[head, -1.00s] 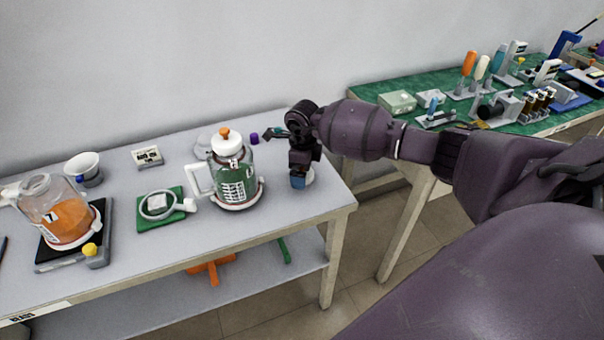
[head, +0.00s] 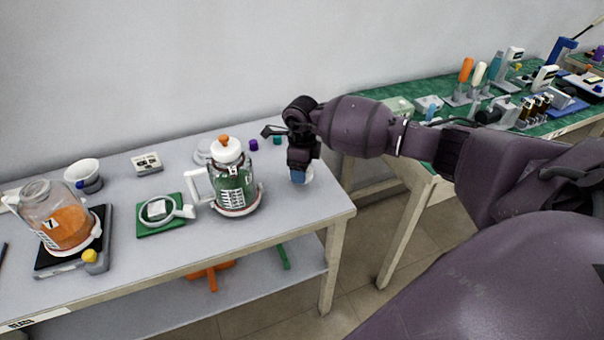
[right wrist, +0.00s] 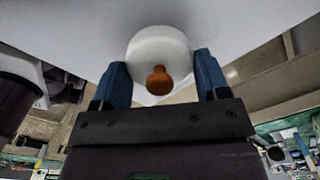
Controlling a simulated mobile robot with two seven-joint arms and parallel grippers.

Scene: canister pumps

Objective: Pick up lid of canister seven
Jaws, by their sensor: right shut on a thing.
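My right gripper (head: 298,178) points down over the right end of the grey table. Its blue fingers are shut around a white round lid with an orange knob (right wrist: 160,60), which sits between them in the right wrist view. In the head view only a white edge of this lid (head: 309,176) shows beside the fingers. Canister seven (head: 68,222), a clear jar with orange contents and a 7 on its label, stands at the left on a black base, with no lid on its top. My left gripper is not in view.
A green canister (head: 235,190) with a white lid and orange knob stands left of my right gripper. A green pad (head: 150,228), a white cup (head: 83,170), a small white box (head: 147,163) and a purple cap (head: 253,145) are on the table. A green-topped bench (head: 385,97) stands right.

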